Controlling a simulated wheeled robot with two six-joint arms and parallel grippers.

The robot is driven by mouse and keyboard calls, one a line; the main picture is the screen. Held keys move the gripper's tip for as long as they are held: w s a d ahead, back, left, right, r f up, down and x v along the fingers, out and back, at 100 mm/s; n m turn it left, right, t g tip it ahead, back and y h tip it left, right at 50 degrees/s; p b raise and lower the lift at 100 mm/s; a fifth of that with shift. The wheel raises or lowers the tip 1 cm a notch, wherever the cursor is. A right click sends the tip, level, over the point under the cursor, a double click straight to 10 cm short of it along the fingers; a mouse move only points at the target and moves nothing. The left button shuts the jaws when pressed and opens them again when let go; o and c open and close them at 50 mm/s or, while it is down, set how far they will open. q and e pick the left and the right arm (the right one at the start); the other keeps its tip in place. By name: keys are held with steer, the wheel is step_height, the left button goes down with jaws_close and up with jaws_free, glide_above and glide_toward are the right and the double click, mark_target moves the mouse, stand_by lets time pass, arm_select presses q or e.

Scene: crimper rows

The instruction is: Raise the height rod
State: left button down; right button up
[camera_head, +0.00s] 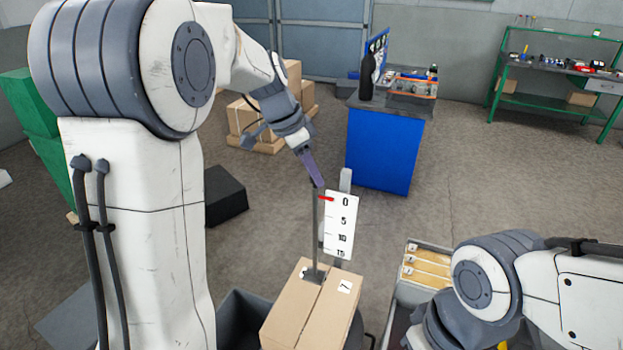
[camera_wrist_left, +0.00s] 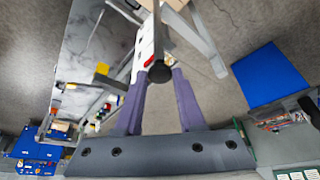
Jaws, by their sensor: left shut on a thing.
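The height rod (camera_head: 315,235) is a thin grey upright post. Its foot stands on a cardboard box (camera_head: 290,315), and a red pointer (camera_head: 326,198) near its top is about level with the 0 mark. A white scale plate (camera_head: 342,226) marked 0, 5, 10, 15 downward stands behind it. My left gripper (camera_head: 313,174), with purple fingers, is shut on the rod's top end. In the left wrist view the rod's dark round top (camera_wrist_left: 160,72) sits between the fingertips. My right arm enters at lower right; its gripper is out of frame.
A grey bin (camera_head: 240,318) stands around the box's lower left. A tray with wooden blocks (camera_head: 428,268) is at right. A blue cabinet (camera_head: 383,150) and stacked cartons (camera_head: 250,120) stand farther back, with bare floor between.

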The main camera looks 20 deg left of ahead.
arm_select(q)
steer(key=shift+w+r, duration=0.1)
steer(key=shift+r, duration=0.3)
steer(key=c, duration=0.5)
jaws_free()
steer(key=shift+f, duration=0.1)
steer(key=b+v, duration=0.2)
steer(key=v, duration=0.8)
steer(key=shift+r, duration=0.2)
steer(key=shift+a, duration=0.15)
